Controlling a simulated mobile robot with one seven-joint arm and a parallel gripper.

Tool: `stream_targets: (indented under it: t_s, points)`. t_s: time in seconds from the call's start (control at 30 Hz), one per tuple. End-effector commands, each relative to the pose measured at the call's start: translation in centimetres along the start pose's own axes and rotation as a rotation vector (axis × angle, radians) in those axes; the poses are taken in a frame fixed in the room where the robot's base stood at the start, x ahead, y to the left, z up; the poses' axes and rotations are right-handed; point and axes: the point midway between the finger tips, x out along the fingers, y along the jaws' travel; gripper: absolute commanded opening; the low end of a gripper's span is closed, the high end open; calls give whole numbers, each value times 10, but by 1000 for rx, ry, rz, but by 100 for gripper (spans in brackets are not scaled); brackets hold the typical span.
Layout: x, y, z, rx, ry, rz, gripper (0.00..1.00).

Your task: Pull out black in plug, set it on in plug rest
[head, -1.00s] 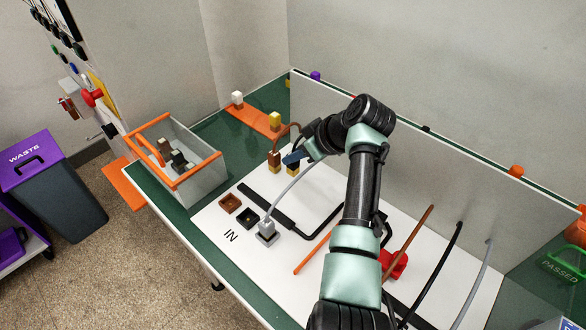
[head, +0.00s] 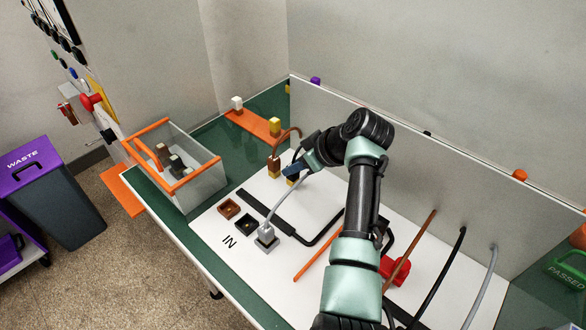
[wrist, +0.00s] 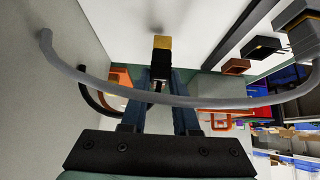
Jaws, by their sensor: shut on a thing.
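My gripper (wrist: 162,85) is shut on the black in plug (wrist: 162,57), a small dark block between its blue fingertips. The black socket (head: 246,224) on the white panel is empty.
The brown socket (head: 229,208) is empty. A clear orange-rimmed bin (head: 206,183) stands left.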

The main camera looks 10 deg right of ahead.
Motion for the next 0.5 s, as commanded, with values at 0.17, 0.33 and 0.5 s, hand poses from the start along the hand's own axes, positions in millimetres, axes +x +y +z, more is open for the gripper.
stream_targets:
  t_s: [0.17,0.33,0.5]
  points:
    - [4,0,3,0,0,0,0]
    - [6,0,5,0,0,0,0]
    - [9,0,7,0,0,-1,0]
